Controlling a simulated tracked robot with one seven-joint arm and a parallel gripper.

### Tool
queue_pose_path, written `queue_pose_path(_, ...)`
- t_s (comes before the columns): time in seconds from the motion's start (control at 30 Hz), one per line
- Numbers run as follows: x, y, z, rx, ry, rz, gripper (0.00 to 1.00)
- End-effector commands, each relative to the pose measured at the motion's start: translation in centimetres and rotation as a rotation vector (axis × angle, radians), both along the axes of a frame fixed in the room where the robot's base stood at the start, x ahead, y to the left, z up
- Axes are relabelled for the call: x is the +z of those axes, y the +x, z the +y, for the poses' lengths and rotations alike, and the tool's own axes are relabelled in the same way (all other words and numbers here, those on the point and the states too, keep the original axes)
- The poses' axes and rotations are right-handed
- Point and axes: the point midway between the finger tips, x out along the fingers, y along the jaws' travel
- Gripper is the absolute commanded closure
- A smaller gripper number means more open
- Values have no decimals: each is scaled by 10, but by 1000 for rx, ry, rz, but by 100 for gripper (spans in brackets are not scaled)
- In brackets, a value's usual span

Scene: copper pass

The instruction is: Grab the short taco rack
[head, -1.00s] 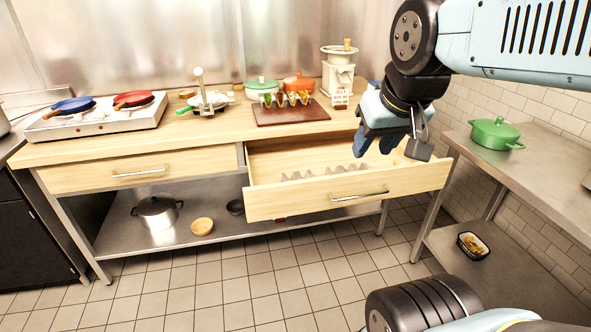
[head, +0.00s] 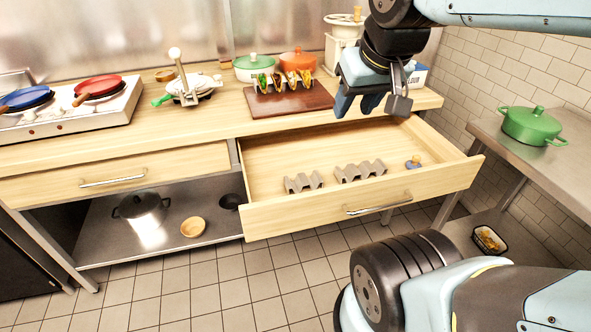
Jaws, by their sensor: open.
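The short taco rack (head: 303,182) is a small grey wavy holder inside the open drawer (head: 330,213), left of a longer grey wavy rack (head: 360,171). The two racks lie apart, near the drawer's front panel. My gripper (head: 357,104) points down, open and empty. In the picture it is above and to the right of the short rack, near the countertop's front edge and apart from both racks.
A small blue-topped item (head: 413,162) lies at the drawer's right. A wooden board (head: 288,101) with filled tacos (head: 283,80) stands on the counter behind. A green pot (head: 532,125) sits on the right-hand table.

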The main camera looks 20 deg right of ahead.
Motion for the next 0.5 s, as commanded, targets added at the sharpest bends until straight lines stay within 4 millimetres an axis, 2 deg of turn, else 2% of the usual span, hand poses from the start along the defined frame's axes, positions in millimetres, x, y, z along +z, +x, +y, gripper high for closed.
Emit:
queue_pose_path(0.2,0,0,0,0,0,0,57)
queue_pose_path(0.37,0,4,0,-14,11,8,42)
queue_pose_path(0.5,-6,22,3,-84,56,42,29)
